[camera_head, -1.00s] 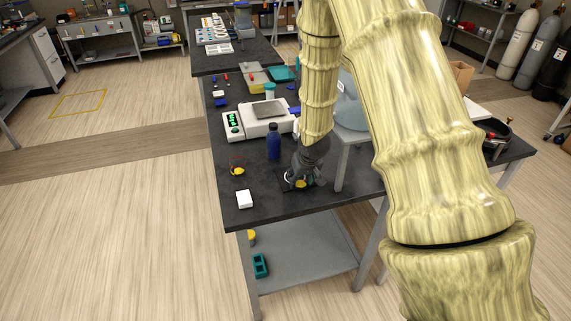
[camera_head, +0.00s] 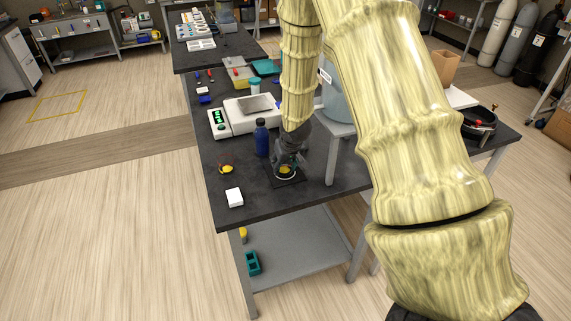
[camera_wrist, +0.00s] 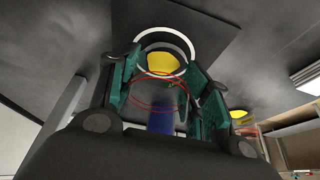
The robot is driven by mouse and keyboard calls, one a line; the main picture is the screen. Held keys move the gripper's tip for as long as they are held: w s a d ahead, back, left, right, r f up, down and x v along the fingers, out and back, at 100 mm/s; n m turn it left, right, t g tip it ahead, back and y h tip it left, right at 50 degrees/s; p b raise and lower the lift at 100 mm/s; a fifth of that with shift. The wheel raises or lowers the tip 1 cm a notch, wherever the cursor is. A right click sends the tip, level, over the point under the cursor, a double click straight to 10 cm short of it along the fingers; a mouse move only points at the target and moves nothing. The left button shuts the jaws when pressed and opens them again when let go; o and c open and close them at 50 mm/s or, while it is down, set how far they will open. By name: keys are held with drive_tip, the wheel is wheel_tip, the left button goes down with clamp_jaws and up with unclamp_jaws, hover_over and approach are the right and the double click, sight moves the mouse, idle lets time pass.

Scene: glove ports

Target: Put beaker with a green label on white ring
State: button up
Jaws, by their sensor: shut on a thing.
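My gripper (camera_head: 288,160) points down over the near end of the black bench. It is shut on a clear beaker (camera_wrist: 155,92) with yellow contents (camera_wrist: 161,63), between teal finger pads. Thin red lines circle the glass; I cannot make out a green label clearly. The white ring (camera_wrist: 184,45) lies on a dark square mat (camera_wrist: 208,17). In the head view, the yellow contents (camera_head: 286,170) appear inside the ring's outline. Whether the beaker's base touches the ring or hangs just above it is unclear. My fingers hide part of the beaker.
A dark blue bottle (camera_head: 262,140) stands close left of my gripper. Another yellow item (camera_head: 227,169) with red marking and a white block (camera_head: 235,197) lie further left. A balance (camera_head: 248,112) stands behind. A grey stand (camera_head: 332,155) is close on the right.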

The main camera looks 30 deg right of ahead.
drive_tip(key=shift+w+f, duration=0.25)
drive_tip(key=shift+f, duration=0.15)
drive_tip(key=o, duration=0.9)
drive_tip(key=shift+w+f, duration=0.1)
drive_tip(key=shift+w, duration=0.05)
drive_tip(key=shift+o, duration=1)
drive_tip(key=shift+d, duration=0.15)
drive_tip(key=shift+s+r, duration=0.2)
drive_tip(key=shift+s, duration=0.1)
drive_tip(key=shift+w, duration=0.15)
drive_tip(key=shift+r, duration=0.25)
drive_tip(key=p+v, duration=0.7)
drive_tip(key=v, duration=0.4)
drive_tip(key=shift+s+r+p, duration=0.25)
drive_tip(key=shift+r+p, duration=0.05)
drive_tip(key=shift+p, duration=0.1)
